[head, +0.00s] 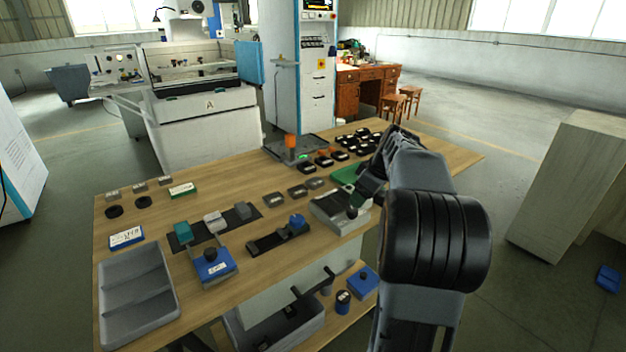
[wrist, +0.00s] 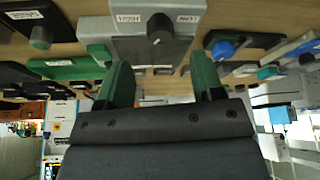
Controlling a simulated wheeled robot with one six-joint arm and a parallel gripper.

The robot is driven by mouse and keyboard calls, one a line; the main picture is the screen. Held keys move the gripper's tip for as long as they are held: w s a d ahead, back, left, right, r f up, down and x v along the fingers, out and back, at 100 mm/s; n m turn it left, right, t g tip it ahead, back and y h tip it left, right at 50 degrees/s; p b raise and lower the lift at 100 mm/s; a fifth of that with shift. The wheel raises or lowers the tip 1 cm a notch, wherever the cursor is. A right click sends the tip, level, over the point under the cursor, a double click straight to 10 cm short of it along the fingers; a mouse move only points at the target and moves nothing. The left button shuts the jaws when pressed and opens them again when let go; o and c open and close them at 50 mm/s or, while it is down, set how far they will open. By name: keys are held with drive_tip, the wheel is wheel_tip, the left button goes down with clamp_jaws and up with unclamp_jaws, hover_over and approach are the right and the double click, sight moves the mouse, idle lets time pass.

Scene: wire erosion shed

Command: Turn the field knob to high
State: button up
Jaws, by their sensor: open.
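The field knob (wrist: 160,28) is a small dark round knob on a grey panel (wrist: 178,52) in the wrist view. The panel appears upside down there, with a HIGH label (wrist: 128,17) to the left of the knob and a LOW label (wrist: 188,18) to the right. In the head view a grey box (head: 329,212) with a dark knob stands at the table's right front edge, under my arm. My gripper (wrist: 162,78) is open and empty; its green fingers lie to either side of the knob's line, apart from it.
The wooden table (head: 230,302) holds a black slide with a blue knob (head: 297,220), a blue block with a knob (head: 214,264), a grey compartment tray (head: 107,262) and a green board (head: 344,174). Several black parts crowd the far right. Bare wood lies between the rows.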

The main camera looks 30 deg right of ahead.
drive_tip(key=p+v, duration=0.2)
drive_tip(key=v, duration=0.6)
drive_tip(key=s+a+r+m+p, duration=0.1)
drive_tip(key=s+a+r+p, duration=0.1)
drive_tip(key=a+p, duration=0.3)
drive_tip(key=s+a+r+m+h+p, duration=0.1)
drive_tip(key=s+a+r+p, duration=0.2)
drive_tip(key=a, duration=0.6)
drive_tip(key=s+a+r+m+p, duration=0.2)
drive_tip(key=s+a+r+p, duration=0.1)
drive_tip(key=a+p, duration=0.4)
drive_tip(key=shift+s+a+g+h, duration=0.25)
drive_tip(key=shift+a+g+h, duration=0.15)
drive_tip(key=shift+a, duration=0.05)
drive_tip(key=shift+f, duration=0.1)
